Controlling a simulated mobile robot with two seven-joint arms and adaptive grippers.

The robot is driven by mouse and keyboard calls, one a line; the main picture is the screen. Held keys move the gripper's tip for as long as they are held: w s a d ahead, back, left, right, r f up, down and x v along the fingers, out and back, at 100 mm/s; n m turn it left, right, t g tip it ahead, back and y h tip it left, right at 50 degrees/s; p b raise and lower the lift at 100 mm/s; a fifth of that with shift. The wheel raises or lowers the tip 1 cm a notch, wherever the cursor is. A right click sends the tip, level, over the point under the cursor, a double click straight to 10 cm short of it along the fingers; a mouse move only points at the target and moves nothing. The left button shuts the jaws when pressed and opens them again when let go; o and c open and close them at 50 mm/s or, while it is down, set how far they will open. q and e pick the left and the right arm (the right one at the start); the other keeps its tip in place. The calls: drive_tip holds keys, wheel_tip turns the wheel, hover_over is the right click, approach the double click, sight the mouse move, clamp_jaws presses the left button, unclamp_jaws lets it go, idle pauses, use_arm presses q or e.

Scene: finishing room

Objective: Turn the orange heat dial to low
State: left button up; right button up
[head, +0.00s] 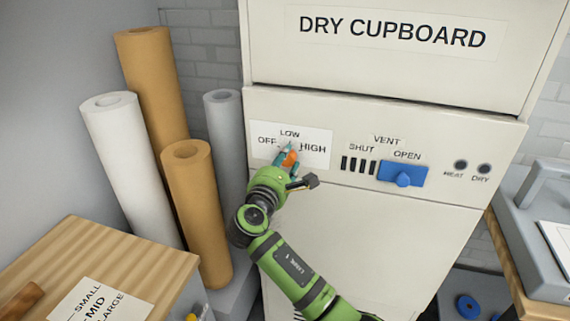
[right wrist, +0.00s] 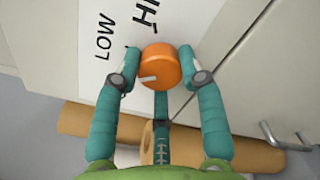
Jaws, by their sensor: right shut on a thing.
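The orange heat dial (head: 289,158) is on the front panel of the dry cupboard (head: 375,240), below LOW and between OFF and HIGH. My right gripper (head: 288,164) is at it, its teal fingers around the dial. In the right wrist view the dial (right wrist: 159,66) sits between the fingertips of my right gripper (right wrist: 160,70), which is shut on it. Its white pointer mark shows on the left side of its face, toward the side where LOW is printed, slightly tilted down. I cannot tell the exact setting. My left gripper is not in view.
A blue vent slider (head: 402,174) is right of the dial, at OPEN. Two dark indicators (head: 460,165) marked HEAT and DRY are further right. Paper rolls (head: 195,200) stand left of the cupboard. A wooden-topped bench (head: 120,255) is at the lower left.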

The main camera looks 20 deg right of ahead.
drive_tip(key=m+b, duration=0.1)
drive_tip(key=m, duration=0.2)
drive_tip(key=shift+f, duration=0.15)
drive_tip(key=shift+m+b, duration=0.8)
drive_tip(key=shift+m, duration=0.8)
drive_tip(key=o, duration=1.1)
drive_tip(key=shift+o, duration=0.2)
drive_tip(key=shift+s+a, duration=0.1)
drive_tip(key=v, duration=0.7)
drive_tip(key=shift+s, duration=0.1)
